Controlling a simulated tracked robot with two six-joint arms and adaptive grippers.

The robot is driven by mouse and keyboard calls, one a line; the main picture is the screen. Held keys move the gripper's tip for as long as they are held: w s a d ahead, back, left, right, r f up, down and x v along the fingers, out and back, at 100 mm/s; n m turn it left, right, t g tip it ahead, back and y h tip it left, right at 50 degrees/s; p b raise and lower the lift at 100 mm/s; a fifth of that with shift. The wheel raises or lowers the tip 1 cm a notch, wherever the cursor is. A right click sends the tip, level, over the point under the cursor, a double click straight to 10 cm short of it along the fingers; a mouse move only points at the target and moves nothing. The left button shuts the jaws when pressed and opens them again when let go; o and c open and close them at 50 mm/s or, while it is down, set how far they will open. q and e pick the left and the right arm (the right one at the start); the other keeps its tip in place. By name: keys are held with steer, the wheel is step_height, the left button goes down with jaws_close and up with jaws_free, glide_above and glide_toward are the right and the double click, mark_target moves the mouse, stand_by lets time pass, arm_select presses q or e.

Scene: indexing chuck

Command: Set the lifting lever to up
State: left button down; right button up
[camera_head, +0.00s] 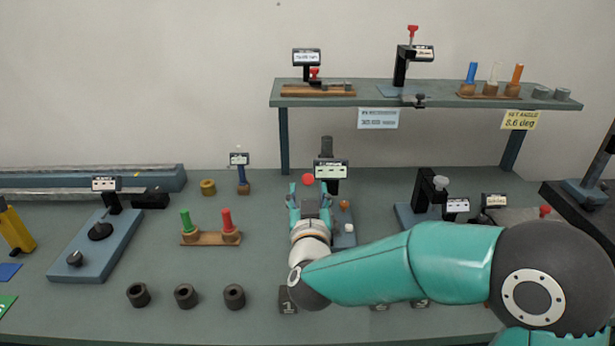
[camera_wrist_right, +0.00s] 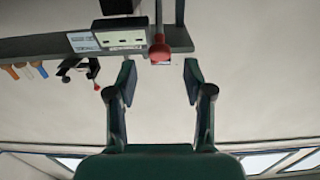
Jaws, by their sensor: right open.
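The lever with a red ball knob (camera_head: 308,179) belongs to the device with a dark post (camera_head: 327,146) and a small display (camera_head: 332,169) near the middle of the bench. In the right wrist view the red knob (camera_wrist_right: 160,50) and its stem show ahead of the gap between my fingers, beside the display (camera_wrist_right: 120,42). My right gripper (camera_head: 308,191) is open and empty, with its fingers on either side of the knob's line in the head view. Contact with the knob cannot be seen. My gripper and forearm hide part of the device's base. My left gripper is out of view.
A raised shelf (camera_head: 430,92) with fixtures and coloured pegs stands behind. A wooden block (camera_head: 211,238) with green and red pegs is to the left. Several dark rings (camera_head: 186,296) lie in front. A black clamp-like fixture (camera_head: 426,193) stands to the right.

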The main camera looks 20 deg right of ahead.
mark_target(308, 180)
steer(key=shift+p+x, duration=0.4)
steer(key=shift+x, duration=1.8)
jaws_close()
